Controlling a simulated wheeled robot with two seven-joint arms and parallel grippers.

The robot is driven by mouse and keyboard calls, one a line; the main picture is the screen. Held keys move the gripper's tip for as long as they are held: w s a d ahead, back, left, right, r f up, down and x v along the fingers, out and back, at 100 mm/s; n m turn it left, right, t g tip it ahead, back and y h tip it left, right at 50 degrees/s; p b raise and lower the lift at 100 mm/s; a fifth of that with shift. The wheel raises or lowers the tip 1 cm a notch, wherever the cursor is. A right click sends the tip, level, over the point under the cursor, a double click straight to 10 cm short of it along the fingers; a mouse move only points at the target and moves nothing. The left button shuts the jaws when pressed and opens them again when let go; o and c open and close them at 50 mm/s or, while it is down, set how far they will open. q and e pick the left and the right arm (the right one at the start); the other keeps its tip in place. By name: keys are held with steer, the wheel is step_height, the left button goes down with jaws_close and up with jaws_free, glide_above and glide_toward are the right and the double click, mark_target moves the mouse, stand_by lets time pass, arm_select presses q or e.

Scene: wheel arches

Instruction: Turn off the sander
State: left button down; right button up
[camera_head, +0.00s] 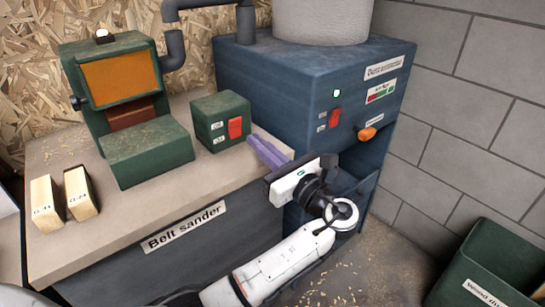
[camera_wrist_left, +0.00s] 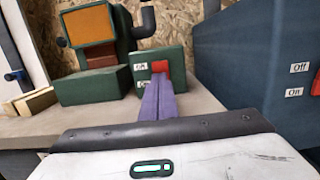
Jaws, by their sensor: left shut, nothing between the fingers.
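The belt sander (camera_head: 140,150) is a green machine with an orange belt face, standing on the bench at the left. A lamp (camera_head: 101,36) on its top looks whitish. Beside it is a green switch box (camera_head: 208,108) with a red rocker switch (camera_head: 235,128) and two small labels, too small to read surely. My left gripper (camera_head: 252,138) has its purple fingers shut and empty, tips close in front of the box near the red switch. In the left wrist view the fingers (camera_wrist_left: 159,82) overlap the switch's lower part (camera_wrist_left: 160,67); contact cannot be told.
A blue dust extractor (camera_head: 290,80) stands right of the bench, with its own red switch (camera_head: 335,118), a lit green lamp (camera_head: 336,93) and an orange knob (camera_head: 367,134). Two wooden blocks (camera_head: 78,192) lie on the bench (camera_head: 130,215). A green bin (camera_head: 495,262) is at lower right.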

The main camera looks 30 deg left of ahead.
mark_target(235, 123)
arm_select(q)
steer(key=x, duration=0.6)
arm_select(e)
steer(key=shift+w+r, duration=0.1)
steer(key=shift+w, duration=0.25)
steer(key=shift+s, duration=0.2)
arm_select(q)
steer(key=shift+w+a+r+h+p, duration=0.15)
steer(key=shift+r+h+p, duration=0.25)
steer(key=shift+p, duration=0.85)
steer(key=shift+r+p, duration=0.1)
steer(key=shift+p, duration=0.3)
steer(key=shift+a+f+b, duration=0.1)
steer(key=shift+f+b, duration=0.2)
steer(key=shift+b, duration=0.05)
arm_select(e)
steer(key=shift+s+d+r, duration=0.2)
steer(key=shift+s+r, duration=0.15)
steer(key=shift+r, duration=0.25)
